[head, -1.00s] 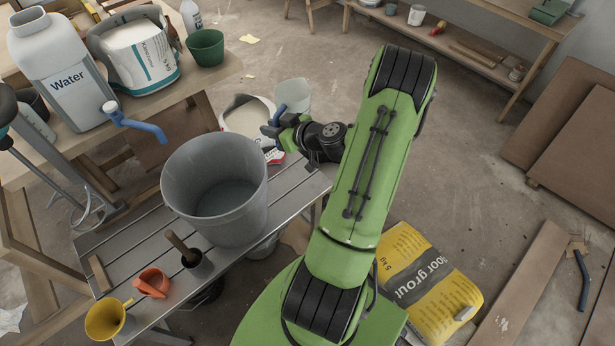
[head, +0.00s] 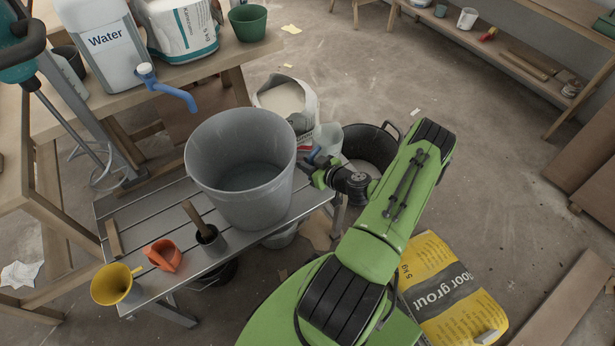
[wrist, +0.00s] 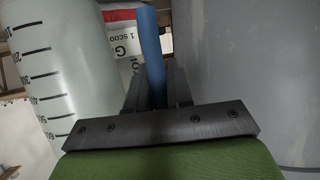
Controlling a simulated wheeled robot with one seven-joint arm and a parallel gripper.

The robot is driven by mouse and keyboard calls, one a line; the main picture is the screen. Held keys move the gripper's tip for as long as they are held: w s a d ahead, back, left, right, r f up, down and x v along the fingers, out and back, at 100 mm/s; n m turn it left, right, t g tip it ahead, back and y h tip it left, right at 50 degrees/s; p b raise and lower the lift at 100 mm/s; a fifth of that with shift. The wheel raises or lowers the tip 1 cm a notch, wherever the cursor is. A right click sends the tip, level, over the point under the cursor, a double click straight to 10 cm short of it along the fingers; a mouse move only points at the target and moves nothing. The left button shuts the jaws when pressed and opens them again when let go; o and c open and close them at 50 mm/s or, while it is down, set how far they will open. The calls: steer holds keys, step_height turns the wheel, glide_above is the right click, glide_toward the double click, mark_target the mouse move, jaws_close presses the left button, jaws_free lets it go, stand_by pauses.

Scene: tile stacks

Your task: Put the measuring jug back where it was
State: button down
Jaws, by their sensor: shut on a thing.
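The measuring jug (head: 329,138) is translucent and pale, with a blue handle. It shows just right of the large grey bucket (head: 240,165) in the head view. In the wrist view the jug (wrist: 60,75), with dark graduation marks, fills the left side, and its blue handle (wrist: 151,45) rises between the fingers. My gripper (head: 318,168) is shut on that handle; it also shows in the wrist view (wrist: 153,95). The jug looks upright. Its base is hidden, so I cannot tell whether it touches the slatted bench (head: 150,222).
The bucket wall (wrist: 240,70) is close on the right in the wrist view. An open sack (head: 285,97) and a black tub (head: 372,147) stand behind the jug.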

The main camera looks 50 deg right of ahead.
step_height(320, 180, down, 5)
steer(key=shift+f+b, duration=0.1)
steer(key=shift+b, duration=0.75)
steer(key=c, duration=1)
jaws_free()
